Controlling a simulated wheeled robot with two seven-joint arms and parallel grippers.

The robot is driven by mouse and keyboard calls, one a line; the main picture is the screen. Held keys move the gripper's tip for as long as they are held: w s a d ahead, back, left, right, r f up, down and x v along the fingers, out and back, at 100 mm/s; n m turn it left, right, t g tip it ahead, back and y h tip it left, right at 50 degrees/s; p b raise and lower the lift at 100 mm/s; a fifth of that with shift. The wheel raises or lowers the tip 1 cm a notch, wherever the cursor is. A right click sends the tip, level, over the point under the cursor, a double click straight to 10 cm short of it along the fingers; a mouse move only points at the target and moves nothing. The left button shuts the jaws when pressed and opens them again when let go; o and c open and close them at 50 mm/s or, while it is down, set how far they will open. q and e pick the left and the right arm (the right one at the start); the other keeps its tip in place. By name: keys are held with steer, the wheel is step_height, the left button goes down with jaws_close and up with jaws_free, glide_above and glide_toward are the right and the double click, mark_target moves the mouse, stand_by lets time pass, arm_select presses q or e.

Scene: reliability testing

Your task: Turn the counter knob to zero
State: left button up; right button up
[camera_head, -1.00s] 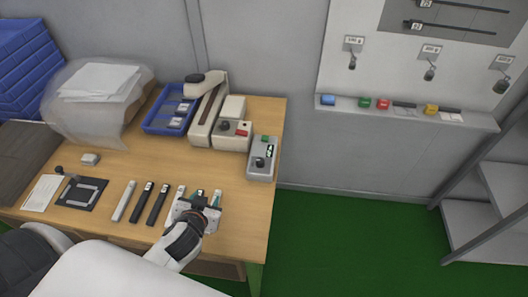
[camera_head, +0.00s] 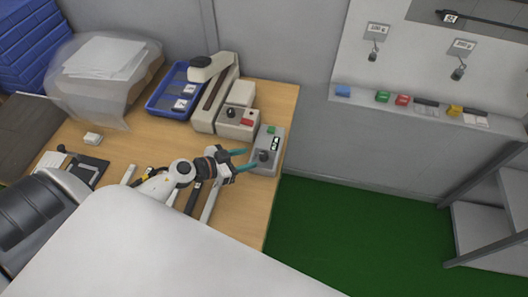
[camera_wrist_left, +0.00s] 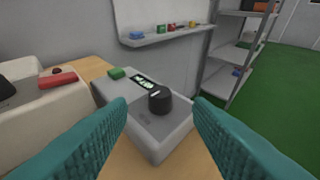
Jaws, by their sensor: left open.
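The counter (camera_head: 268,150) is a grey box at the right edge of the wooden table, with a green button, a small lit display and a black knob (camera_head: 263,156). In the left wrist view the black knob (camera_wrist_left: 159,99) stands on the counter's top (camera_wrist_left: 150,125) beside the display (camera_wrist_left: 144,82); the digits are too small to read surely. My left gripper (camera_head: 243,160) is open, its teal fingers pointing at the counter. In the left wrist view the fingers (camera_wrist_left: 160,135) are spread on either side of the knob, apart from it. My right gripper is not in view.
A beige device with a red button (camera_head: 238,118) stands left of the counter, beside a taller beige machine (camera_head: 215,95). A blue tray (camera_head: 160,102) lies further left. A wall shelf (camera_head: 420,108) and a grey rack (camera_head: 485,215) are to the right.

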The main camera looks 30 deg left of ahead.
mark_target(262, 154)
arm_select(q)
steer(key=x, duration=0.7)
steer(key=shift+w+d+b, duration=0.15)
steer(key=shift+w+b, duration=0.1)
steer(key=shift+b, duration=0.05)
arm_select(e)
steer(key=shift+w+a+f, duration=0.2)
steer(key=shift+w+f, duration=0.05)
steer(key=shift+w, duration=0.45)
arm_select(q)
steer(key=c, duration=1)
steer(key=shift+o, duration=0.2)
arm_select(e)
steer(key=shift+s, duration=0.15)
